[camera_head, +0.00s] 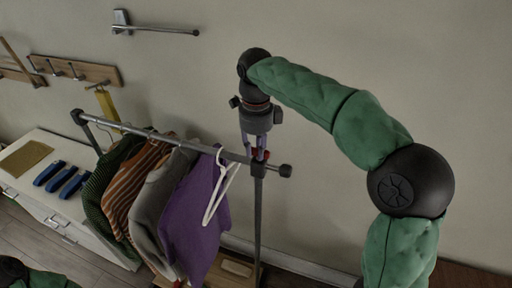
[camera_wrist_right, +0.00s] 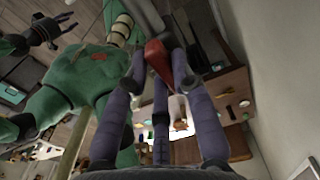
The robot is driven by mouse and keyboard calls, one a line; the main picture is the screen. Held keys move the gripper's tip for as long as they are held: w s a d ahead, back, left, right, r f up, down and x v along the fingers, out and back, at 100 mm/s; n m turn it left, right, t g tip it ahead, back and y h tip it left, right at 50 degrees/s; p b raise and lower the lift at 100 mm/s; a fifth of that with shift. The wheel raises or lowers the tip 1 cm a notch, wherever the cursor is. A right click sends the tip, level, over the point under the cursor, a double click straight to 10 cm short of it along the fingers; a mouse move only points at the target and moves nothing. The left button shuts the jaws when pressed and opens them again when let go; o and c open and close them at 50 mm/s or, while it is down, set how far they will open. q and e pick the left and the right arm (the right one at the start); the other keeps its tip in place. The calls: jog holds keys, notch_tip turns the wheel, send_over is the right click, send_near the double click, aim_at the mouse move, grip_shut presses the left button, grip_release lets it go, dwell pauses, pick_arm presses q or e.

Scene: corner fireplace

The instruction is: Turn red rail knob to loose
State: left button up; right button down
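The red rail knob (camera_wrist_right: 158,60) is at the right end of the clothes rail (camera_head: 143,130), near the top of its upright post. In the head view it shows only as small red patches, partly hidden by my fingers. My right gripper (camera_head: 256,154) points down from above, with its fingers around the knob. In the right wrist view the knob lies between the fingertips; the fingers stand apart, and I cannot tell whether they touch it. My left gripper (camera_wrist_right: 48,32) shows small in the right wrist view, far from the knob, with its fingers spread and empty.
Several garments hang on the rail, including a purple one (camera_head: 190,225), beside an empty white hanger (camera_head: 219,185). A white cabinet (camera_head: 25,205) with blue items (camera_head: 60,180) stands at the left. A hook board (camera_head: 75,68) and a metal bar (camera_head: 155,28) are on the wall behind.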

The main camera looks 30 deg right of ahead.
jog(key=shift+n, duration=0.3)
jog(key=n+p, duration=0.1)
jog(key=n, duration=0.2)
jog(key=shift+s+n, duration=0.15)
jog(key=shift+n, duration=0.25)
jog(key=n+p, duration=0.1)
jog(key=n, duration=0.3)
jog(key=shift+s+d+n, duration=0.1)
jog(key=shift+s+n, duration=0.05)
jog(key=shift+n, duration=0.15)
jog(key=n, duration=0.4)
jog(key=shift+s+d+p, duration=0.1)
jog(key=shift+p, duration=0.25)
jog(key=n, duration=0.4)
jog(key=shift+d+n+p, duration=0.1)
jog(key=shift+n+p, duration=0.2)
jog(key=c, duration=1)
grip_release()
jog(key=shift+c, duration=0.2)
